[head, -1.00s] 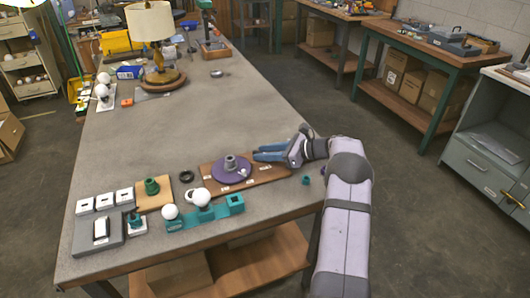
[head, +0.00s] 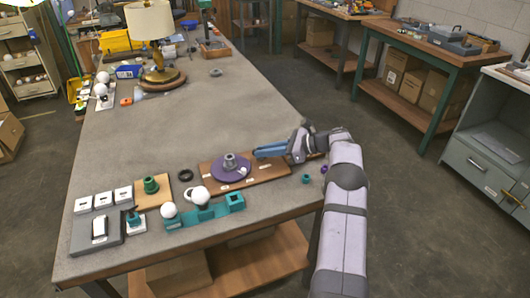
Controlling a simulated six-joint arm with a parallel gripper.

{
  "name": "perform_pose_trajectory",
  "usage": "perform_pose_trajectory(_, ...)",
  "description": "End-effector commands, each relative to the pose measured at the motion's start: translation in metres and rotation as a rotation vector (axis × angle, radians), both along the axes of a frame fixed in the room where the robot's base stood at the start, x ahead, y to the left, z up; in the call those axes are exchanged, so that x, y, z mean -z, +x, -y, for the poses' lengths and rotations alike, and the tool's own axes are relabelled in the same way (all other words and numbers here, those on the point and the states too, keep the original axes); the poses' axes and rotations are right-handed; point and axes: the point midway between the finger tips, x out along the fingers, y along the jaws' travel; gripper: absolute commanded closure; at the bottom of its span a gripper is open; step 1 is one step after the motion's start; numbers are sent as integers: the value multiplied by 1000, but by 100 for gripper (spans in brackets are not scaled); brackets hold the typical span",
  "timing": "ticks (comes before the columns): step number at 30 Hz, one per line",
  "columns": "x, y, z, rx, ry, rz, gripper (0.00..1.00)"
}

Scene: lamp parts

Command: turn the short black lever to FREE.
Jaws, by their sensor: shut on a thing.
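My gripper (head: 256,153) is low over the back right of the brown wooden board (head: 268,172), its blue fingers pointing left. The fingers are together, shut on what seems to be the short black lever. I cannot make out the lever, which is hidden by the fingers or too small. A purple disc (head: 222,175) with a grey hub (head: 230,160) sits on the board just left of the fingertips. Small white labels lie on the board, but their words are too small to read.
A black ring (head: 185,175) lies left of the board. A teal holder (head: 180,221) with white balls stands in front. A small teal piece (head: 306,178) lies near the table's right edge. A lamp (head: 150,22) stands at the far end. The middle of the table (head: 180,125) is clear.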

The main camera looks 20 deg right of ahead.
Motion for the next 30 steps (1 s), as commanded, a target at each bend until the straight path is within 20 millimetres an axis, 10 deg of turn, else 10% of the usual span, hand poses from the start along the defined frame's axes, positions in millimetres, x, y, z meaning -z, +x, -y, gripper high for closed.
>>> perform_pose_trajectory(11,-3,1,0,-7,-3,4,100)
perform_pose_trajectory(12,-3,1,0,-7,-3,4,79)
perform_pose_trajectory(14,-2,0,0,-7,-4,3,70)
perform_pose_trajectory(30,-7,-11,16,-4,-3,1,70)
